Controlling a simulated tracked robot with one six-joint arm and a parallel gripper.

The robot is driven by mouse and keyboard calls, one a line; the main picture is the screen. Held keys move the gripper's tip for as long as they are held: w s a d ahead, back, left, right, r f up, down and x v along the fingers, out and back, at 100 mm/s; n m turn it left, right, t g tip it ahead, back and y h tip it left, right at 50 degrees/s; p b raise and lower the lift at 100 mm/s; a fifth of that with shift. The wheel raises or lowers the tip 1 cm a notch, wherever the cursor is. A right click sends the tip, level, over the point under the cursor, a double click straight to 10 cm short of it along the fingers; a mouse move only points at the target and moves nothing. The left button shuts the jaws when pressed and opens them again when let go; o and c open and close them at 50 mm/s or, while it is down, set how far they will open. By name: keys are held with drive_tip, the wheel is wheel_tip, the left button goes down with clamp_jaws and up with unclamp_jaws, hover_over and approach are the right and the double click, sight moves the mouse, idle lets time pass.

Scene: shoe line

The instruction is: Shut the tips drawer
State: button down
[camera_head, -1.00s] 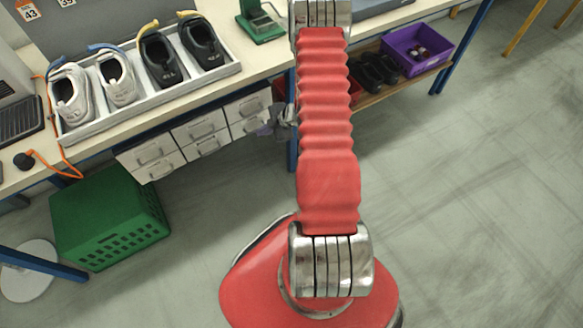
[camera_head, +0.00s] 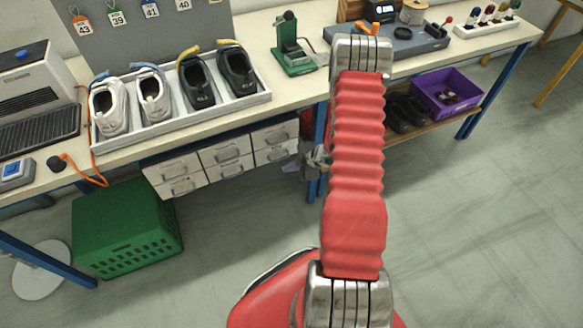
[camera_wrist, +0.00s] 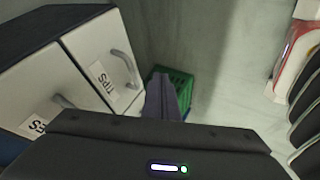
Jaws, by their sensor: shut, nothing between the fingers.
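The tips drawer (camera_wrist: 105,55) shows a pale front, a grey bar handle and a "TIPS" label in the wrist view. A second pale front with a partly hidden label is beside it. I cannot tell how far the tips drawer stands out. In the head view the bank of white drawers (camera_head: 227,152) hangs under the bench; its labels are not readable there. My gripper (camera_head: 300,164) is at the right end of this bank, partly behind my red arm. Its shut, empty fingers (camera_wrist: 163,98) show just right of the tips drawer in the wrist view, with no clear contact.
The workbench (camera_head: 140,150) carries a shoe tray (camera_head: 200,121) and a green press (camera_head: 295,58). A green crate (camera_head: 125,240) stands on the floor at left. A purple bin (camera_head: 445,92) sits on the lower shelf at right. Floor in front of the drawers is open.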

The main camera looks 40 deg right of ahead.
drive_tip(key=v, duration=1)
drive_tip(key=shift+s, duration=0.3)
drive_tip(key=shift+a, duration=0.1)
